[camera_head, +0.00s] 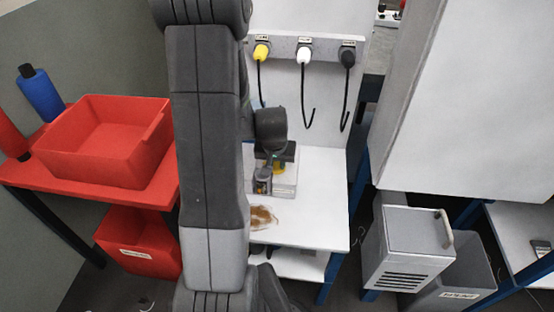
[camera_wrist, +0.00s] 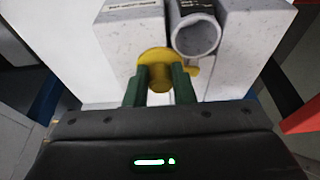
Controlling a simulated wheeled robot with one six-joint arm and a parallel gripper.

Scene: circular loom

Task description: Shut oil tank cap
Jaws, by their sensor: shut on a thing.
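The oil tank cap (camera_wrist: 153,57) is a yellow disc with a central knob, seen in the wrist view. My gripper (camera_wrist: 160,84) has its two dark green fingers closed on the knob of the cap. The cap is beside a grey round pipe opening (camera_wrist: 197,37) on the white and grey tank (camera_wrist: 252,40); the opening shows uncovered. In the head view the tank (camera_head: 286,183) stands on the white table, with a bit of yellow visible under my gripper, and my arm hides much of it. I cannot tell whether the cap touches the tank.
A brown stain (camera_head: 263,217) lies on the white table (camera_head: 315,225). A red bin (camera_head: 105,145) stands on the red table at left. A grey box (camera_head: 408,250) is at lower right.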

